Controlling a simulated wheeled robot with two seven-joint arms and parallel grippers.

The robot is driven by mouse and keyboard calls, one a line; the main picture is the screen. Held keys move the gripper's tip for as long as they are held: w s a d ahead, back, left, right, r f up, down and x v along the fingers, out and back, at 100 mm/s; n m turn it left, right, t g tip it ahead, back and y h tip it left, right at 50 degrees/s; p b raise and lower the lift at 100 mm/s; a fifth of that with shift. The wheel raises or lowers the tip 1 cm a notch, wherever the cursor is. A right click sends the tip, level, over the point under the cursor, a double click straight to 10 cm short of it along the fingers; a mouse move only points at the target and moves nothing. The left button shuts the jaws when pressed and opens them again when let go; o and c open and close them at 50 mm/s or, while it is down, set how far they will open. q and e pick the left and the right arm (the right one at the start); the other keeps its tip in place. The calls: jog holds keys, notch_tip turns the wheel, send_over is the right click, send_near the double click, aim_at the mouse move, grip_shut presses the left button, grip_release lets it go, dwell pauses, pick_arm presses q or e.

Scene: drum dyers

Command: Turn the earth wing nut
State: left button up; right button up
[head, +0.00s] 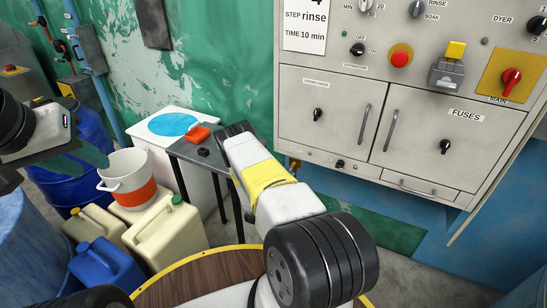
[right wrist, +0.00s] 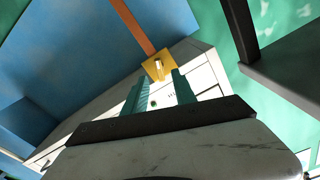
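The earth wing nut (right wrist: 158,67) is a small pale piece on a yellow plate (right wrist: 150,75) in the right wrist view. A copper-brown strip runs up from the plate. My right gripper (right wrist: 156,84) points at the plate, with its two teal fingers apart and nothing seen between them. The nut shows beyond the fingertips; I cannot tell the gap. In the head view my right arm (head: 262,185) reaches toward the cabinet's lower left corner and hides its own fingers. My left gripper (head: 92,166) is at the left, above the drum and cans, its teal fingers apart and empty.
The grey control cabinet (head: 330,135) fills the upper right. A dark side table (head: 190,152) with an orange item stands left of my right arm. A white bucket (head: 125,170), cream cans (head: 160,235) and a blue can (head: 105,268) crowd the lower left.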

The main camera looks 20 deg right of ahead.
aim_at(292, 167)
jog(key=shift+x, duration=1.9)
grip_shut()
